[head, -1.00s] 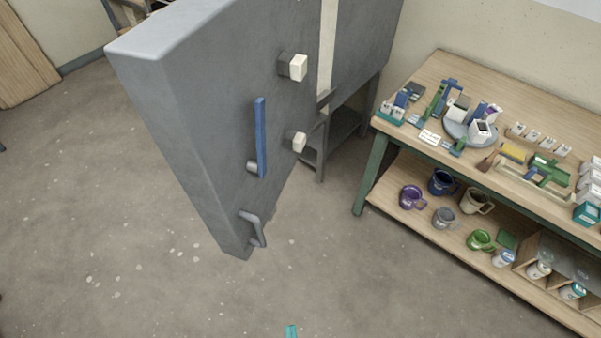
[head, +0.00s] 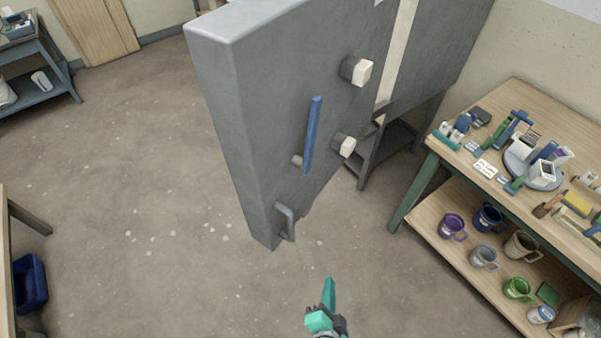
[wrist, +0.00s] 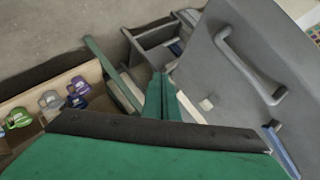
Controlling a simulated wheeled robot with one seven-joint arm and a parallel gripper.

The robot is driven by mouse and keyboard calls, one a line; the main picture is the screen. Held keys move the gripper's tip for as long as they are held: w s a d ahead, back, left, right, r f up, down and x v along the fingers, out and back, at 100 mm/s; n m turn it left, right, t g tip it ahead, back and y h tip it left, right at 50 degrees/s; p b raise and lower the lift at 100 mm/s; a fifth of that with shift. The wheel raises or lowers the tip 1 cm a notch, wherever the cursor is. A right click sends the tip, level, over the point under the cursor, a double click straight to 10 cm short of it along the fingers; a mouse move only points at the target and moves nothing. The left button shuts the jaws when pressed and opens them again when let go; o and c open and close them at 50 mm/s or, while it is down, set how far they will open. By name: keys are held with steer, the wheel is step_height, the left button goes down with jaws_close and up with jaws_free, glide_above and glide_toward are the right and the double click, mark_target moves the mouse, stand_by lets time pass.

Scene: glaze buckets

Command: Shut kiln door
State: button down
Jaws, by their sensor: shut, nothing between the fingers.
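The grey kiln door (head: 290,130) stands swung open in the head view, its broad face turned toward the workbench on the right. It has a blue bar handle (head: 312,135), a grey loop handle (head: 286,222) near its lower corner and two white-tipped knobs. The kiln body (head: 437,50) is behind it, partly hidden. My gripper (head: 328,292) is at the bottom of the head view, below and right of the loop handle, apart from the door. Its teal fingers are shut and empty. In the wrist view the door (wrist: 225,85) and loop handle (wrist: 245,68) show beyond the fingertips.
A wooden workbench (head: 480,105) with tools, and mugs on its lower shelf (head: 440,210), stands at the right. A blue-grey shelf (head: 60,85) is at the far left, and a blue bin (head: 30,283) at the lower left. The floor left of the door is clear.

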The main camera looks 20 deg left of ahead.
mark_target(287, 167)
steer(key=w+a+r+m+y, duration=0.1)
steer(key=w+a+r+y, duration=0.2)
steer(key=w+r+y, duration=0.85)
step_height(287, 167, up, 15)
steer(key=w+d+n+g+y, duration=0.1)
steer(key=d+n+g+y, duration=0.25)
steer(key=n+g, duration=0.3)
steer(key=x, duration=1.4)
steer(key=shift+a+f, duration=0.1)
steer(key=shift+a, duration=0.3)
